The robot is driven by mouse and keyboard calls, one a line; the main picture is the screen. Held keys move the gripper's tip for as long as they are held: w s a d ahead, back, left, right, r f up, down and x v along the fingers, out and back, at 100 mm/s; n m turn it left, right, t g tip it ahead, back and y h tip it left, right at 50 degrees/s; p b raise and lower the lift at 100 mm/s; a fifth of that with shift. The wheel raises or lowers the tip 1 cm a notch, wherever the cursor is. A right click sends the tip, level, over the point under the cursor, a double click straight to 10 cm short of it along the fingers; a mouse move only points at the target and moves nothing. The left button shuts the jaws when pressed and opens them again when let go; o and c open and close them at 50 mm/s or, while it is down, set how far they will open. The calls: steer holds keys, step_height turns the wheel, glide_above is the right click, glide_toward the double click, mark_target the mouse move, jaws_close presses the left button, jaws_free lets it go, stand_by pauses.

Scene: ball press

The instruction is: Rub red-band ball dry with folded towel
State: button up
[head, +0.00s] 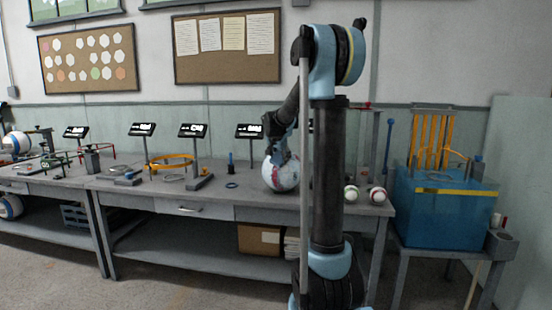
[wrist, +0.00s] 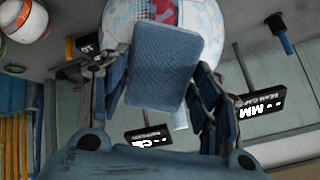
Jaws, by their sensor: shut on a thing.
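A large white ball (head: 283,175) with pale blue patches sits on the bench below my gripper (head: 279,152). In the wrist view the ball (wrist: 118,22) fills the top middle and shows a red patch at the upper edge. My gripper (wrist: 160,78) is shut on a folded blue towel (wrist: 165,65), with a finger on each side. The towel overlaps the ball in the picture and looks close against it; I cannot tell whether they touch. I cannot make out the towel in the head view. My arm hides part of the bench to the right.
Two smaller balls, one greenish-marked (head: 351,193) and one red-marked (head: 378,195), sit right of my arm. Several small displays (head: 193,131) stand along the bench (head: 230,198). A blue tank (head: 445,215) stands at the right. A blue ring (head: 232,185) lies left of the large ball.

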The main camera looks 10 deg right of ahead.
steer(key=shift+s+d, duration=0.15)
steer(key=shift+d, duration=0.35)
steer(key=shift+a, duration=0.1)
steer(key=shift+w+a, duration=0.25)
steer(key=shift+a, duration=0.45)
steer(key=shift+w+a, duration=0.25)
steer(key=shift+a, duration=0.4)
steer(key=shift+s+d, duration=0.25)
steer(key=shift+d, duration=0.5)
steer(key=shift+s+d, duration=0.25)
steer(key=shift+d, duration=0.45)
steer(key=shift+w+a, duration=0.25)
steer(key=shift+a, duration=0.5)
steer(key=shift+w+a, duration=0.2)
steer(key=shift+a, duration=0.5)
steer(key=shift+d, duration=0.1)
steer(key=shift+s+d, duration=0.25)
steer(key=shift+d, duration=0.4)
steer(key=shift+s+d, duration=0.2)
steer(key=shift+d, duration=0.45)
